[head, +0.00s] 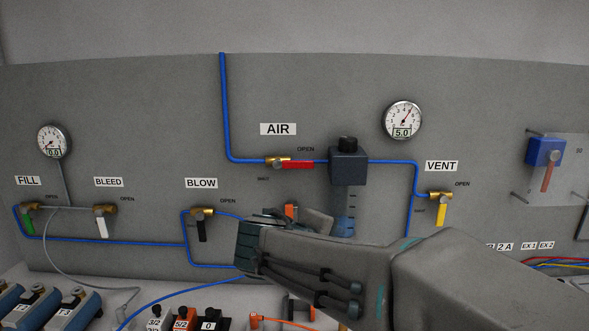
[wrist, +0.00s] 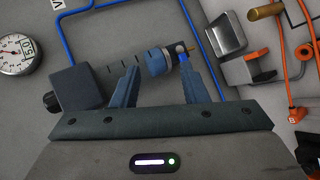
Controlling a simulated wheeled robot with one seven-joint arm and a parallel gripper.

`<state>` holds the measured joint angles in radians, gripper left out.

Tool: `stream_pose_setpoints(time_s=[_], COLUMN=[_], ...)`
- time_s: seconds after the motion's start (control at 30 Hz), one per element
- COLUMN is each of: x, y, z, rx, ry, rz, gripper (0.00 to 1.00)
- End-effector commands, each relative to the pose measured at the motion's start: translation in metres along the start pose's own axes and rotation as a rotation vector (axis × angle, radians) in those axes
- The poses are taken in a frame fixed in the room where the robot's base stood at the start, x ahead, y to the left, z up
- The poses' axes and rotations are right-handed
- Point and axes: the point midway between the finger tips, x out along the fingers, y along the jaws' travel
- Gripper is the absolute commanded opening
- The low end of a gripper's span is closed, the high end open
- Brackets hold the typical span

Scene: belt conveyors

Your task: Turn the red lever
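The AIR valve in the head view has a brass body and a red lever (head: 297,164). The lever lies level along the blue pipe, pointing right toward the OPEN mark. My gripper (head: 300,215) is below the lever in the head view, in front of the panel, its fingers partly hidden by its own body. In the wrist view my gripper (wrist: 158,60) is open. The lower end of the filter unit (wrist: 155,62) shows beyond the gap between the fingers; I cannot tell whether they touch it. The red lever is not visible in the wrist view.
The dark filter unit (head: 347,166) stands right of the red lever. A black BLOW lever (head: 202,231) and a yellow VENT lever (head: 441,214) hang down to either side. A blue box (head: 545,151) with an orange-red handle is at the far right. Fittings (head: 208,322) crowd the bench below.

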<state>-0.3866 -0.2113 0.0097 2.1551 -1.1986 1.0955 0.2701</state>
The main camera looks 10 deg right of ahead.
Motion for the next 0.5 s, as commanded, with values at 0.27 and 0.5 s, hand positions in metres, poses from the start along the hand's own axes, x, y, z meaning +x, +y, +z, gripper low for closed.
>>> stream_pose_setpoints(time_s=[0.27, 0.5], x=[-0.040, -0.062], y=[0.050, 0.067], z=[-0.086, -0.115], rx=[-0.108, -0.129], ry=[0.173, 0.241], rz=[0.342, 0.467], gripper=[0.40, 0.40])
